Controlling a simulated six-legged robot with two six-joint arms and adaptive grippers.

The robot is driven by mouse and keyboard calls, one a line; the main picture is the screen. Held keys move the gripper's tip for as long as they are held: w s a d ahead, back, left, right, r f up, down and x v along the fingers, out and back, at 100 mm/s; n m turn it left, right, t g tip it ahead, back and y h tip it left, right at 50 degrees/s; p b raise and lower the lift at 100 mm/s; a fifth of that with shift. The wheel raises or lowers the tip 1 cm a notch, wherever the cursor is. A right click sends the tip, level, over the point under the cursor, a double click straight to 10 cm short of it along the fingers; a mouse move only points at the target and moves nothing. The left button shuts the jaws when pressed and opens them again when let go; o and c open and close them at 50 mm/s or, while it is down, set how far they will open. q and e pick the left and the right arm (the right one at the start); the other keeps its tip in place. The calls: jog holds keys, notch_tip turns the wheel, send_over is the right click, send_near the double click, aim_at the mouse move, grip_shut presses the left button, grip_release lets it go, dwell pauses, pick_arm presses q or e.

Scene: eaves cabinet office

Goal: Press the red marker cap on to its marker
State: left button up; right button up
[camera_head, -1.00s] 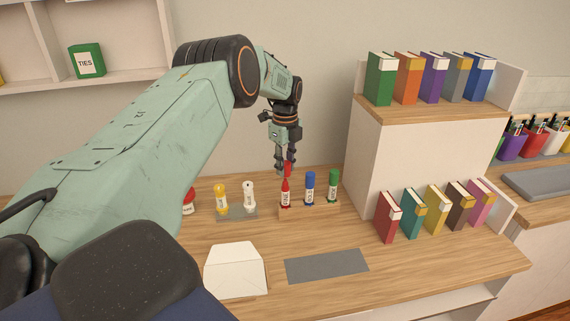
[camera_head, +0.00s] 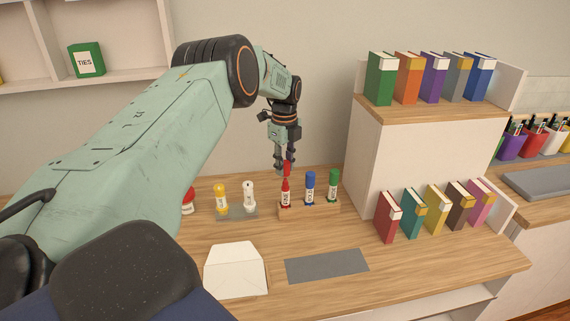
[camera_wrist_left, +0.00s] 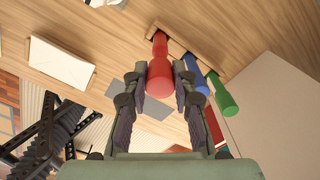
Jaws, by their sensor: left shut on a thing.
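My left gripper (camera_head: 285,163) is shut on the red cap (camera_head: 287,169) and holds it upright over the red marker (camera_head: 285,194). The marker stands upright in a wooden block (camera_head: 296,212) on the desk. In the left wrist view the gripper (camera_wrist_left: 160,72) has its fingers on both sides of the cap (camera_wrist_left: 159,80), with the red marker (camera_wrist_left: 160,44) beyond it. The cap is in line with the marker or very close to it. I cannot tell whether the two touch. My right gripper is not in view.
A blue marker (camera_head: 310,187) and a green marker (camera_head: 333,186) stand just right of the red one. Yellow (camera_head: 221,197) and white (camera_head: 249,196) bottles stand left. An envelope (camera_head: 236,268) and a grey mat (camera_head: 327,266) lie in front. A shelf unit (camera_head: 405,150) rises right.

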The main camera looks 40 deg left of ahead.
aim_at(285, 162)
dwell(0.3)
pick_arm(q)
jog(key=shift+f+b, duration=1.75)
jog(key=shift+f, duration=0.65)
jog(key=shift+s+d, duration=0.1)
jog(key=o, duration=0.8)
jog(key=shift+f, duration=0.1)
notch_tip(285, 162, up, 11)
jog(key=shift+f, duration=0.1)
jog(key=shift+r, duration=0.7)
